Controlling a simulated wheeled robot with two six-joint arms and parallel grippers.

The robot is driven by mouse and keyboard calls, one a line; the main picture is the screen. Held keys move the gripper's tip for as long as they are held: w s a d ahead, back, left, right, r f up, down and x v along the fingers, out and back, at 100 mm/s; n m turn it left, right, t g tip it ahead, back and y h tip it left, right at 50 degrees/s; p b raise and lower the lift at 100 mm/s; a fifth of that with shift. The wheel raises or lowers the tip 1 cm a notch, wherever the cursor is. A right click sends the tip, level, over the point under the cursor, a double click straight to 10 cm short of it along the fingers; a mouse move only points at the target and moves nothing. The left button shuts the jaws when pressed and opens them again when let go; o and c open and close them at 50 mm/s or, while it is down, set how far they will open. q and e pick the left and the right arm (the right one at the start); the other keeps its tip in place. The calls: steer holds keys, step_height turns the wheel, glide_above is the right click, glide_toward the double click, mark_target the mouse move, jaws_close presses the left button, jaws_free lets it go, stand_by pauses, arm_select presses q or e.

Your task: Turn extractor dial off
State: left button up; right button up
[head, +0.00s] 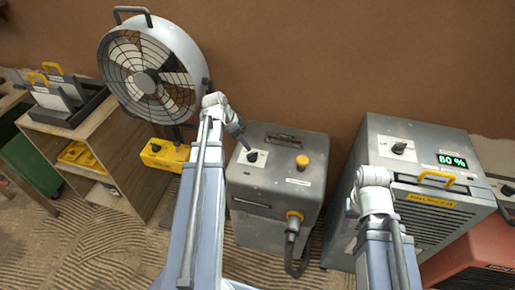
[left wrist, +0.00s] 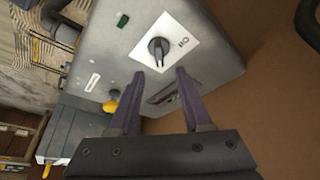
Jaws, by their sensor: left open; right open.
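The extractor dial (head: 252,156) is a dark knob on a white plate, on top of the grey box-shaped machine (head: 270,185) in the middle. The left wrist view shows the dial (left wrist: 158,48) closer, with small marks on its plate that I cannot read surely. My left gripper (head: 245,146) is just above and beside the dial. In the left wrist view its two fingers (left wrist: 161,75) are open and apart, with the dial just beyond the tips and nothing between them. My right arm shows at the right, but its fingers are hidden.
The same box has a yellow knob (head: 302,161) and a hose (head: 291,235). To the right stands a grey unit (head: 430,150) with its own dial (head: 399,147) and an 80 % display. A large fan (head: 150,75) and a wooden shelf (head: 110,140) stand left.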

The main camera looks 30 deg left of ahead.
mark_target(252, 153)
arm_select(q)
steer(key=shift+b+x, duration=3.65)
steer(key=shift+x, duration=0.3)
steer(key=shift+s, duration=0.1)
steer(key=shift+r, duration=0.1)
jaws_close()
